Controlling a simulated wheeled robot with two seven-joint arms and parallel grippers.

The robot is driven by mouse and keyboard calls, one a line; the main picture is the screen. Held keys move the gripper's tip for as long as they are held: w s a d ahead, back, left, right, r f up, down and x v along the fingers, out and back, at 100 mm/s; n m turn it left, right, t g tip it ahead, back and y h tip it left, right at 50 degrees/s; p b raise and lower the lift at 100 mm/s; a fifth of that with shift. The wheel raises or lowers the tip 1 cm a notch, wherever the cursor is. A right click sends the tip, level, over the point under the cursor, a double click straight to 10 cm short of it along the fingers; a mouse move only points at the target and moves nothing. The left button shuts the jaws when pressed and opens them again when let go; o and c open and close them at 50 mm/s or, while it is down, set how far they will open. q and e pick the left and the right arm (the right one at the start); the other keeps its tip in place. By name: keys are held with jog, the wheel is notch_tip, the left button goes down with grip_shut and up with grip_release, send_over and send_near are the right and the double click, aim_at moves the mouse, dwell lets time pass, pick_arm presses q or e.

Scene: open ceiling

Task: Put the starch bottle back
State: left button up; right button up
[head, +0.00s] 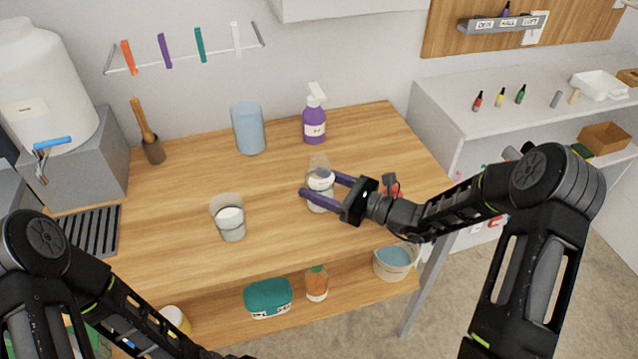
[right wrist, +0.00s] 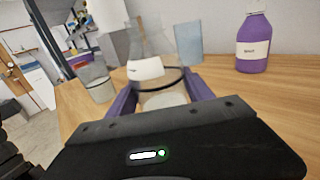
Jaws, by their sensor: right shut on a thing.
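My right gripper (head: 320,187) is shut on a clear flask (head: 319,164) with a white band, which stands upright at the middle of the wooden counter. In the right wrist view the purple fingers (right wrist: 163,102) are on both sides of the clear flask (right wrist: 147,68), which shows a white label and a dark ring. A purple bottle (head: 314,124) with a white label and white spray top stands behind it; it also shows in the right wrist view (right wrist: 253,45). I cannot read which container is the starch bottle. My left gripper is out of view.
The counter's front is clear.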

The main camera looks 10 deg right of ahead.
jog(key=o, duration=1.7)
jog(key=shift+o, duration=0.2)
jog(key=shift+r+p, duration=0.2)
jog(key=shift+p, duration=0.1)
jog(key=b+v, duration=0.2)
jog(key=v, duration=1)
jog(key=shift+s+f, duration=0.1)
